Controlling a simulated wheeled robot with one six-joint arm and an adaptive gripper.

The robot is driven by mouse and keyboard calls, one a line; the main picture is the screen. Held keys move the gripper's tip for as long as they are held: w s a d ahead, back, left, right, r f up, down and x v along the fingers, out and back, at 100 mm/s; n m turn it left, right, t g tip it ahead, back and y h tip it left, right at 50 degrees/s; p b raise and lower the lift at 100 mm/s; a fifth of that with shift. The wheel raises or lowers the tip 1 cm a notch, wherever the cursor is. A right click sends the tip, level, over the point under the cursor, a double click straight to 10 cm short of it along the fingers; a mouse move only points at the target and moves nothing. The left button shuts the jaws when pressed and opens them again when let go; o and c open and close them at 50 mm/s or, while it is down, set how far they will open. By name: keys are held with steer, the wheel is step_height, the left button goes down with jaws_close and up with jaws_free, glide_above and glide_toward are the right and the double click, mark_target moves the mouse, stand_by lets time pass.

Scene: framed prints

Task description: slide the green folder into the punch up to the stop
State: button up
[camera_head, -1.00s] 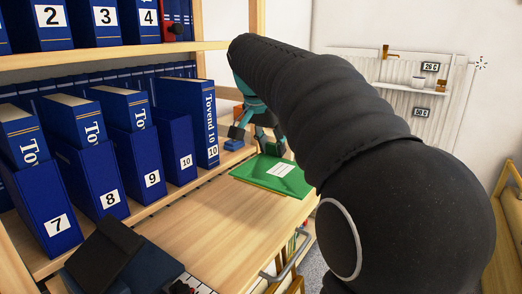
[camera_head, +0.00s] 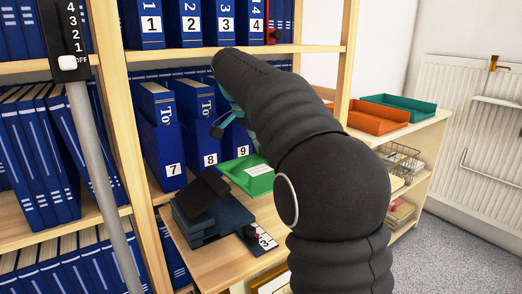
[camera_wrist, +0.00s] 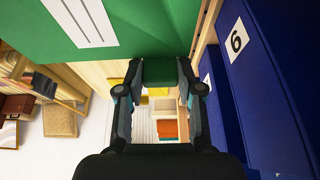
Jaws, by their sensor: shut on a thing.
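The green folder (camera_head: 246,174) with a white label lies flat or nearly flat above the desk, just right of the punch. In the wrist view the folder (camera_wrist: 190,30) fills the top. My gripper (camera_wrist: 159,74) is shut on an edge of it, with green between the fingers. In the head view my arm hides most of the gripper. The dark blue punch (camera_head: 212,222), with its raised black lever, stands on the desk to the left. The folder's near left corner is close to the punch; I cannot tell whether it is in the slot.
Blue numbered binders (camera_head: 168,155) stand in a row behind the desk, close to my gripper; one also shows at right in the wrist view (camera_wrist: 265,85). Orange (camera_head: 378,118) and teal (camera_head: 400,106) trays stand on the right shelf.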

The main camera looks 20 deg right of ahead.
mark_target(253, 158)
steer(key=shift+a, duration=0.5)
steer(key=shift+f+b, duration=1.8)
steer(key=shift+f, duration=0.75)
steer(key=shift+a, duration=0.4)
steer(key=shift+s+a+f+b, duration=0.2)
steer(key=shift+s+a, duration=0.1)
steer(key=shift+a, duration=0.45)
steer(key=shift+s+a+f+b, duration=0.15)
steer(key=shift+s+a+f, duration=0.1)
steer(key=shift+a, duration=0.5)
steer(key=shift+s+a+f, duration=0.15)
steer(key=shift+a+f, duration=0.2)
steer(key=shift+s+a, duration=0.3)
steer(key=shift+a, duration=0.6)
steer(key=shift+s+a, duration=0.25)
steer(key=shift+a, duration=0.6)
steer(key=o, duration=1.2)
